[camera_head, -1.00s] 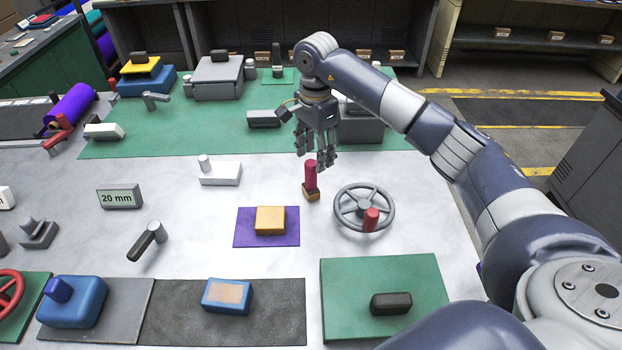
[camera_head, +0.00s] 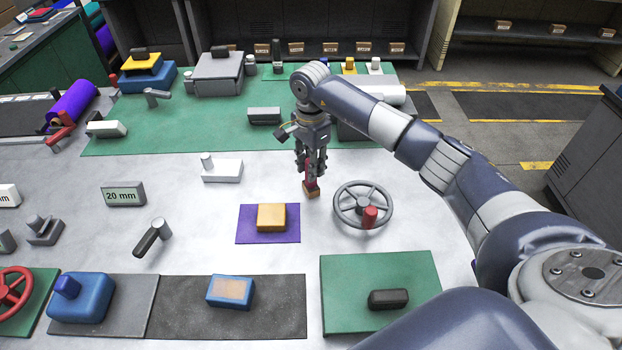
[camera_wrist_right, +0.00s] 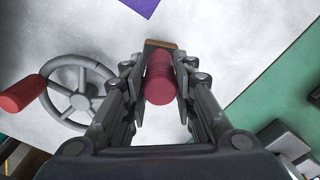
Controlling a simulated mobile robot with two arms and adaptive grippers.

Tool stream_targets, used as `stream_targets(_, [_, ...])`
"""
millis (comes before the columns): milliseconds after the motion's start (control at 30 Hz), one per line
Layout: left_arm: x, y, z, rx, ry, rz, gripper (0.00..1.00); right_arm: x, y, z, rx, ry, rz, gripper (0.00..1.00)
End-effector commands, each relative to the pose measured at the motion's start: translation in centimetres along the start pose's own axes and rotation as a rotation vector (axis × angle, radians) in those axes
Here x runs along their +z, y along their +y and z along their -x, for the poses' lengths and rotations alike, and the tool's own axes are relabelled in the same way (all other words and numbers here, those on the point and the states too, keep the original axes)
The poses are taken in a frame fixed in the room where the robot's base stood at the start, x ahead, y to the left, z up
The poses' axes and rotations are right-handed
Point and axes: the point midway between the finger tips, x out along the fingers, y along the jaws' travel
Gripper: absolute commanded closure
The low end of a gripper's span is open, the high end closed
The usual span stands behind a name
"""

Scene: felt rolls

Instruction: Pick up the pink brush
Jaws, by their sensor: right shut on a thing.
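The pink brush (camera_head: 309,175) stands upright on the white table, its wooden base (camera_head: 311,189) at the bottom. My right gripper (camera_head: 311,176) is down around its pink handle, fingers pointing down. In the right wrist view the handle (camera_wrist_right: 159,80) sits between the two fingers of the gripper (camera_wrist_right: 160,92), which are closed on it. The brush base (camera_wrist_right: 160,45) shows past the fingertips. The base looks to be at the table surface; I cannot tell if there is a gap. My left gripper is not in view.
A grey handwheel (camera_head: 345,208) with a red knob (camera_head: 370,217) is close to the right of the brush. A yellow block (camera_head: 271,217) lies on a purple sheet (camera_head: 245,232) in front left. A white block with a post (camera_head: 222,171) stands to the left.

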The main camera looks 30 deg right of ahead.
Motion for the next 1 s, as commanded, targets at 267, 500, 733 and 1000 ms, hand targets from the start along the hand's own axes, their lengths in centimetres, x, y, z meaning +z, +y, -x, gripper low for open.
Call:
stream_targets(267, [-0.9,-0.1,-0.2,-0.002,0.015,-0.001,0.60,-0.1,0.0,0.2,-0.001,0.001,0.000,1.00])
stream_targets(500, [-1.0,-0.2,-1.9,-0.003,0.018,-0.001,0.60,-0.1,-0.2,2.4,-0.007,0.002,-0.001,1.00])
stream_targets(733, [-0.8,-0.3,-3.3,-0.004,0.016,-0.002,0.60,1.9,2.7,3.5,-0.002,0.002,0.005,1.00])
stream_targets(1000, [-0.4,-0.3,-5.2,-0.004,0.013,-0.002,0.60,5.3,7.2,4.0,-0.003,0.002,0.005,1.00])
